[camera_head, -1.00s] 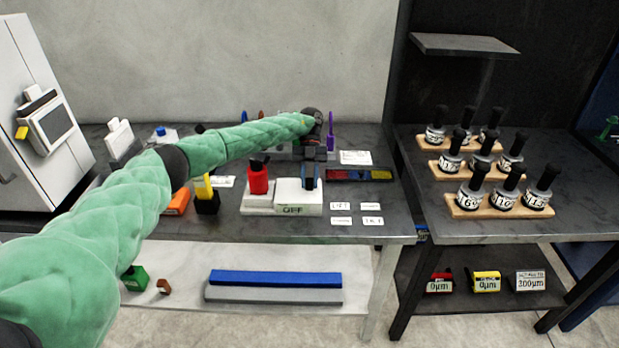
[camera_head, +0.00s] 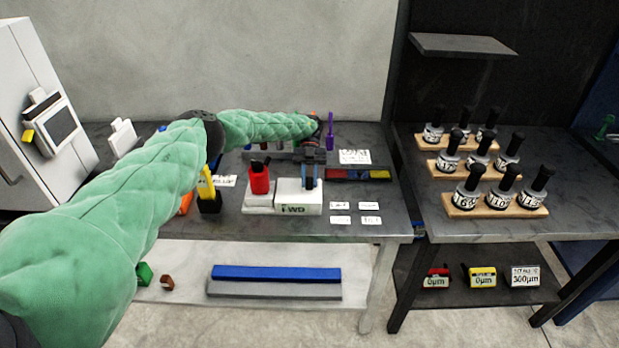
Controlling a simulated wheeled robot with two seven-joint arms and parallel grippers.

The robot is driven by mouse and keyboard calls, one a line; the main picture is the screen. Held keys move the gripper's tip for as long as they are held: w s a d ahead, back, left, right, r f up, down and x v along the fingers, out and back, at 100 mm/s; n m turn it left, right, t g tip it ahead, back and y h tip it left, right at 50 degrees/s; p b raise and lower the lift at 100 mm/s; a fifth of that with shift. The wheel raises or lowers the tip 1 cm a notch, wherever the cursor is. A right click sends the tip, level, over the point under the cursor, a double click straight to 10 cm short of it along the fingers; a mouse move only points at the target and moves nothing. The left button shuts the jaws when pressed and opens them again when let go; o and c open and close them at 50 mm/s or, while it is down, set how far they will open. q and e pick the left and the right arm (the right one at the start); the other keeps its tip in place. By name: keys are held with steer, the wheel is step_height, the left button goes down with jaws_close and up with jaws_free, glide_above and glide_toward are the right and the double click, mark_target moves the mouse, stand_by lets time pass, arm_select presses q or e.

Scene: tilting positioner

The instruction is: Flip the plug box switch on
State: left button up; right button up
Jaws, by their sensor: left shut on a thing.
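A white box (camera_head: 299,207) sits on the dark table. Its front label looks to read "FWD". A red block with a black top (camera_head: 259,178) stands on the light base (camera_head: 257,203) at its left. I cannot tell for certain which box is the plug box. My right gripper is not in view.
A yellow and black item (camera_head: 208,191) stands to the left, close to my arm. Small white labels (camera_head: 340,206) lie to the right. A tray of coloured pieces (camera_head: 358,174) and a purple upright item (camera_head: 330,133) are behind. Bottles in wooden racks (camera_head: 495,205) fill the right table.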

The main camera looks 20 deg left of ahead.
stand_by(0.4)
arm_select(q)
steer(key=o, duration=1)
